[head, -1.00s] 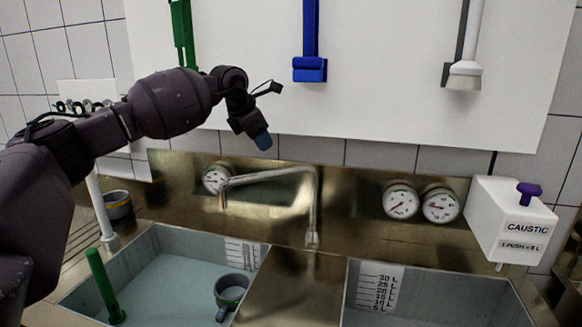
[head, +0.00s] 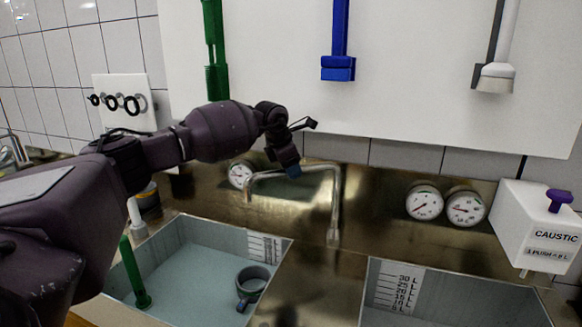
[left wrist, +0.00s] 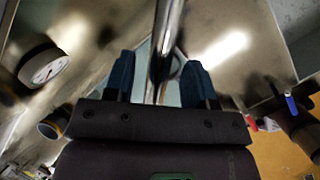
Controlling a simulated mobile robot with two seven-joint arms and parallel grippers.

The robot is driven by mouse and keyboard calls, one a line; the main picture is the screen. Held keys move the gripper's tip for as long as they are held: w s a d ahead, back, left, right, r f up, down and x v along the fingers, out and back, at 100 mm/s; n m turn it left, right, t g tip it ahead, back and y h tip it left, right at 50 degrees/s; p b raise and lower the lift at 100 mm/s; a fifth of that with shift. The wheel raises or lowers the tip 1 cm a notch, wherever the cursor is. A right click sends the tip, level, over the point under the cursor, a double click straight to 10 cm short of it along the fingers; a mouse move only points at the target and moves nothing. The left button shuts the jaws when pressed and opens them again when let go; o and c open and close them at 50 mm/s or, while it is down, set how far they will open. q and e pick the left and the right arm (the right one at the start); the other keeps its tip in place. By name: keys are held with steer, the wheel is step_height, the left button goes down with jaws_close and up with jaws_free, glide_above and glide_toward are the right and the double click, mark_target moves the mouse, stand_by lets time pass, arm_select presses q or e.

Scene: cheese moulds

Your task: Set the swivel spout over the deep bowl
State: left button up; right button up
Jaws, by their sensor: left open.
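The swivel spout (head: 298,170) is a bent metal pipe rising from the deck between two bowls. Its arm points left, with its tip above the left bowl (head: 190,230), which holds water. The right bowl (head: 450,290) has a litre scale; I cannot tell which is deeper. My left gripper (head: 293,171) is open at the spout's horizontal arm in the head view. In the left wrist view the blue fingers of the gripper (left wrist: 160,80) are apart, with the spout pipe (left wrist: 166,40) showing between them. Whether they touch it is unclear. My right gripper is not in view.
A grey mug (head: 252,283) and a green-handled tool (head: 132,270) stand in the left bowl. Gauges (head: 424,203) line the steel backsplash. A white caustic dispenser (head: 535,230) is at right. Green, blue and white brushes hang on the board above.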

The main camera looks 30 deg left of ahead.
arm_select(q)
steer(key=shift+w+f, duration=0.1)
steer(key=shift+f, duration=0.2)
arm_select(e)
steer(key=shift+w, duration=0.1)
arm_select(q)
steer(key=shift+c, duration=0.4)
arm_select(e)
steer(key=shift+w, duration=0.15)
arm_select(q)
jaws_close()
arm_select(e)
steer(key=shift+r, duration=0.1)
arm_select(q)
steer(key=shift+d, duration=0.1)
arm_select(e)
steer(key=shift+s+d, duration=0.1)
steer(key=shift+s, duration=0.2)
